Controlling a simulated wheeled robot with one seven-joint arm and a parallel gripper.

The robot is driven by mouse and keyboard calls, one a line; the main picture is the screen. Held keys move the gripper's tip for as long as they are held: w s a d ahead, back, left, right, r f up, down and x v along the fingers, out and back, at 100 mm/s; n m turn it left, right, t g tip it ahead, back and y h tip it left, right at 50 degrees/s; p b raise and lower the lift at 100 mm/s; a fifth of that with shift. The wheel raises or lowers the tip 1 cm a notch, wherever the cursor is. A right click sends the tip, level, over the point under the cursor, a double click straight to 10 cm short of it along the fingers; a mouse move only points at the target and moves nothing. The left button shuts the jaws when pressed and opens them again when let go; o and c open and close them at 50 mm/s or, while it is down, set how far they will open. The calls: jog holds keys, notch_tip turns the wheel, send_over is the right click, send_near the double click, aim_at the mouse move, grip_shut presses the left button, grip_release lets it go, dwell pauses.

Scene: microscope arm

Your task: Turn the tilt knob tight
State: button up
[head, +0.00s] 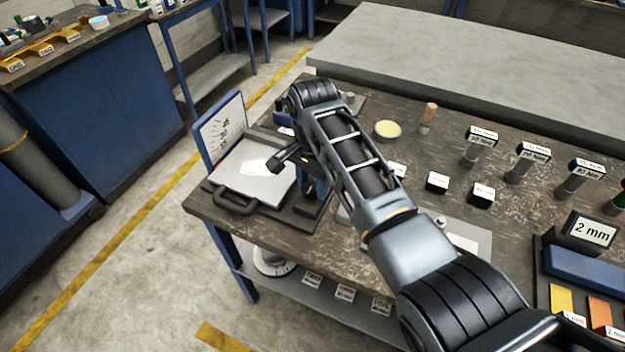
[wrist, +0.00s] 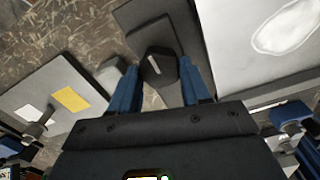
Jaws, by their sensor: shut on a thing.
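The tilt knob (wrist: 158,67) is a dark, faceted knob with a pale line on its face, in the upper middle of the wrist view. My gripper (wrist: 158,85) has its two blue fingers on either side of it and is shut on it. In the head view my arm hangs over the device on the bench and hides the knob and most of the gripper. The device there has a dark base, a light grey plate (head: 250,172) with a white patch, and an upright blue-edged scale board (head: 218,130). The plate also shows at the wrist view's upper right (wrist: 235,45).
The worn bench (head: 440,165) holds a yellow-topped round dish (head: 387,130), several labelled posts and small labelled blocks (head: 437,183) right of the arm. A black handle (head: 235,203) sticks out at the plate's front. A blue tray (head: 585,275) stands at the right.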

aim_at(313, 185)
jog(key=shift+w, duration=0.1)
dwell(0.3)
jog(key=o, duration=1.1)
jog(key=shift+c, duration=0.2)
jog(key=shift+r, duration=0.1)
notch_tip(313, 185, up, 8)
jog(key=shift+f+b, duration=0.15)
jog(key=shift+b, duration=0.35)
